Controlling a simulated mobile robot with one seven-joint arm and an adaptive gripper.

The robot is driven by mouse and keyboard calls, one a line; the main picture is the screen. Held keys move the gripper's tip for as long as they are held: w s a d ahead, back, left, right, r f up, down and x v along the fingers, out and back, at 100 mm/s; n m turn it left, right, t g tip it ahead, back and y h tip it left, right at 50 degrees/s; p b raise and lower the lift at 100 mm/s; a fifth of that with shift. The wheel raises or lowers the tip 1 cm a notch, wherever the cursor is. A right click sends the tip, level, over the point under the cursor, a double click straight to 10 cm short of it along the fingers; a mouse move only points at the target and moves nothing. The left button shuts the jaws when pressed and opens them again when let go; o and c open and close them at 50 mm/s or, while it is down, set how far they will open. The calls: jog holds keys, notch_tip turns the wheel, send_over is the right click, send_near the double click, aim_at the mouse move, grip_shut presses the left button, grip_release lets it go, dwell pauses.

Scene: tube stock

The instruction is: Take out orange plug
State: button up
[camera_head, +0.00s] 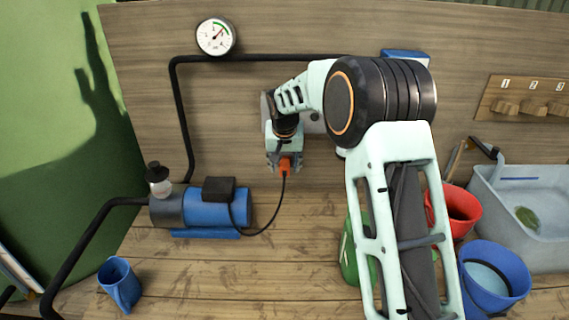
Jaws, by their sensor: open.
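The orange plug (285,165) is in front of the wooden back wall, with a black cable hanging from it to the blue pump. My gripper (284,158) is at the plug, pointing toward the wall. Its jaws are open, with the plug showing at or between the fingertips; contact cannot be made out. The socket behind the plug is mostly hidden by my gripper, so I cannot tell how the plug sits in it.
The blue pump (218,212) with black pipes stands left on the bench (290,262). A red pot (458,212), a blue bucket (496,275) and a grey basin (545,250) stand right. A gauge (216,36) hangs above. The bench's middle is clear.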

jog(key=shift+c, duration=0.5)
grip_shut()
jog(key=shift+s, duration=0.1)
jog(key=shift+s+b, duration=1.85)
jog(key=shift+s, duration=1.05)
